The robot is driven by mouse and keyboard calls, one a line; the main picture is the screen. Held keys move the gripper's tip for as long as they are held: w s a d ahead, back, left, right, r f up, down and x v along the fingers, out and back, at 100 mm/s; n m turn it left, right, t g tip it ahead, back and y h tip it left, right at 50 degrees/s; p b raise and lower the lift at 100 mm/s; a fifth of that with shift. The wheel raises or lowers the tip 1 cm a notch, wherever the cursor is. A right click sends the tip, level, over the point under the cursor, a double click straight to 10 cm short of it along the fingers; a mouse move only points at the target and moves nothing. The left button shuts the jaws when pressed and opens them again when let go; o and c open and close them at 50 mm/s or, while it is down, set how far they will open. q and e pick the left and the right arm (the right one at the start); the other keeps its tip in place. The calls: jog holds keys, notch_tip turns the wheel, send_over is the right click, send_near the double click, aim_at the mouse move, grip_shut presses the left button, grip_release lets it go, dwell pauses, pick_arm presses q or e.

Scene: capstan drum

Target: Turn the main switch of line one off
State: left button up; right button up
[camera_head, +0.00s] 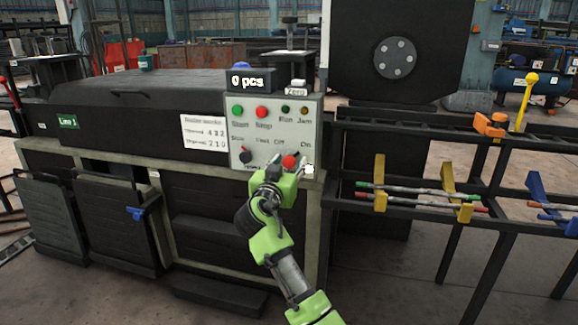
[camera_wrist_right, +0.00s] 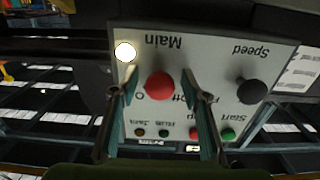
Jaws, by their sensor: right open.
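The main switch is a red knob (camera_head: 290,161) low on the right of the grey control panel (camera_head: 272,125), with Off and On lettering above it. A green "Line 1" sign (camera_head: 68,121) is on the machine at left. In the upside-down right wrist view the red knob (camera_wrist_right: 160,86) sits beside the word "Main". My right gripper (camera_head: 284,164) is at the panel's lower edge. In the wrist view its open fingers (camera_wrist_right: 160,94) straddle the knob, with gaps on both sides; contact does not show. The knob's pointing direction cannot be made out. My left gripper is out of view.
A black speed knob (camera_head: 246,157) is left of the switch. Green (camera_head: 238,110) and red (camera_head: 262,112) buttons are above. A pale disc (camera_head: 308,169) lies just right of the switch. A rack with rods (camera_head: 420,192) stands to the right.

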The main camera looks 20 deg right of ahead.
jog(key=c, duration=1.1)
